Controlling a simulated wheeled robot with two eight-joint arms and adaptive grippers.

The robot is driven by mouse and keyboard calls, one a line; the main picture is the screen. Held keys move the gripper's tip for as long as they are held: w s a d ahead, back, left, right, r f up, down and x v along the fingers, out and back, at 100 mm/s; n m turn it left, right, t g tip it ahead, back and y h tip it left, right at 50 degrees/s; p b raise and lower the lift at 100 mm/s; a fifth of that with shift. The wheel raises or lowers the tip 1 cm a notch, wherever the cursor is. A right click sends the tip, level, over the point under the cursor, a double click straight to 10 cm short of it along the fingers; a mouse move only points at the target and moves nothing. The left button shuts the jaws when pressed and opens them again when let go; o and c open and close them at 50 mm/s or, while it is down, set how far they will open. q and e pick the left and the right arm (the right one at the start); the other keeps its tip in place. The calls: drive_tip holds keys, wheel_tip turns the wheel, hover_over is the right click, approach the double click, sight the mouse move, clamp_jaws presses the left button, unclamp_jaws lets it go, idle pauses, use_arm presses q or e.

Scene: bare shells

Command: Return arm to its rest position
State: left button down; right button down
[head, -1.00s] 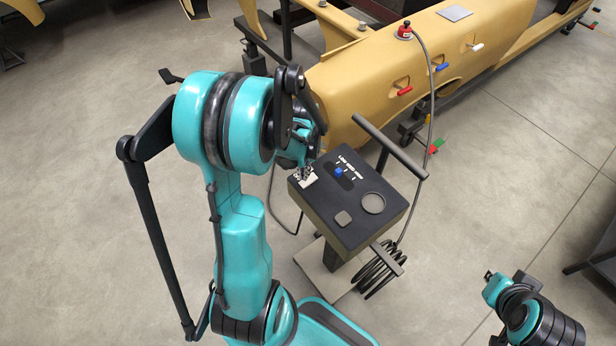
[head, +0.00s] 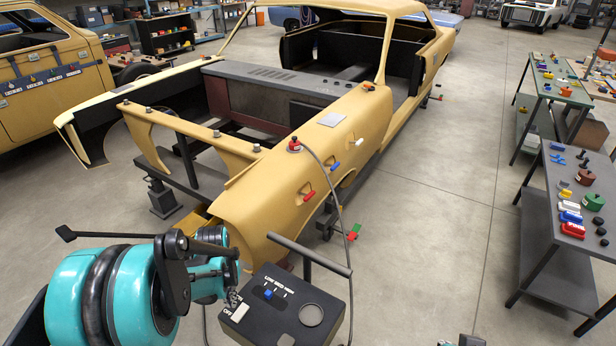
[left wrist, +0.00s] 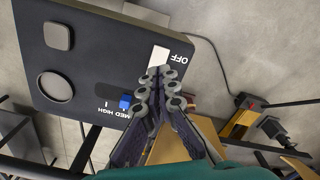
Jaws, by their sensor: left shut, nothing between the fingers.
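My left gripper (head: 232,298) is shut and empty at the dark control box (head: 290,330). Its fingertips are at the white switch (head: 240,313) beside the OFF label. In the left wrist view the closed fingertips (left wrist: 165,72) point at the edge of the white switch (left wrist: 159,56); I cannot tell whether they touch it. The blue selector (left wrist: 125,101) is beside the fingers, near the MED label. My bulky left arm fills the lower left of the head view. Only a scrap of my right arm shows at the bottom edge, and its gripper is out of sight.
A handle bar (head: 308,256) stands behind the box, and a cable runs up to a red plug (head: 294,146) on the yellow car shell (head: 270,200). Another yellow shell (head: 45,90) stands at the far left. A grey bench (head: 560,255) with parts is at right.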

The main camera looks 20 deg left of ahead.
use_arm(q)
drive_tip(key=s+d+r+m+t+b, duration=0.1)
drive_tip(key=s+d+t+b, duration=0.2)
drive_tip(key=d+b, duration=0.2)
drive_tip(key=s+d+r+m+t+b, duration=0.1)
drive_tip(key=d+b, duration=0.5)
drive_tip(key=d, duration=0.6)
drive_tip(key=s+r+t, duration=0.1)
drive_tip(key=s+t, duration=0.1)
drive_tip(key=t, duration=0.1)
drive_tip(key=shift+r+m, duration=0.25)
drive_tip(key=shift+m, duration=0.15)
